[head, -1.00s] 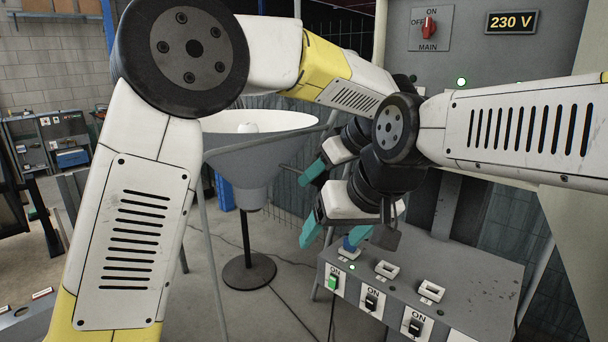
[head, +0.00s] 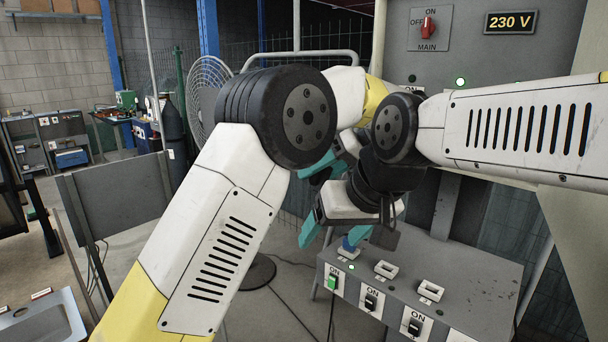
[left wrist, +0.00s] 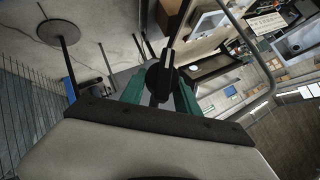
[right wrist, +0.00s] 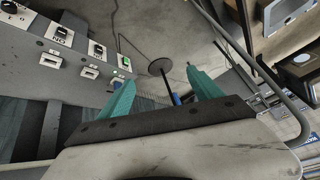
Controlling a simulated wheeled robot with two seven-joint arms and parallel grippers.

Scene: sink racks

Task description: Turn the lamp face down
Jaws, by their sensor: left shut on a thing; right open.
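The lamp's round black base (head: 258,272) stands on the floor; it also shows in the left wrist view (left wrist: 62,32) and the right wrist view (right wrist: 160,67). The grey shade is out of sight now, so I cannot tell which way it faces. My left gripper (left wrist: 158,95) is shut on a dark bar with a round disc (left wrist: 162,76); I cannot tell whether this is the lamp's handle. In the head view that gripper is partly hidden behind my arms. My right gripper (head: 333,238) is open and empty above the switch box; it also shows in the right wrist view (right wrist: 160,82).
A grey switch box (head: 470,285) with several switches is close at the right. A grey tubular rail (head: 300,56) stands behind my left arm. A wire-guard fan (head: 205,90) and a grey panel (head: 122,195) are at the left. Cables lie on the floor.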

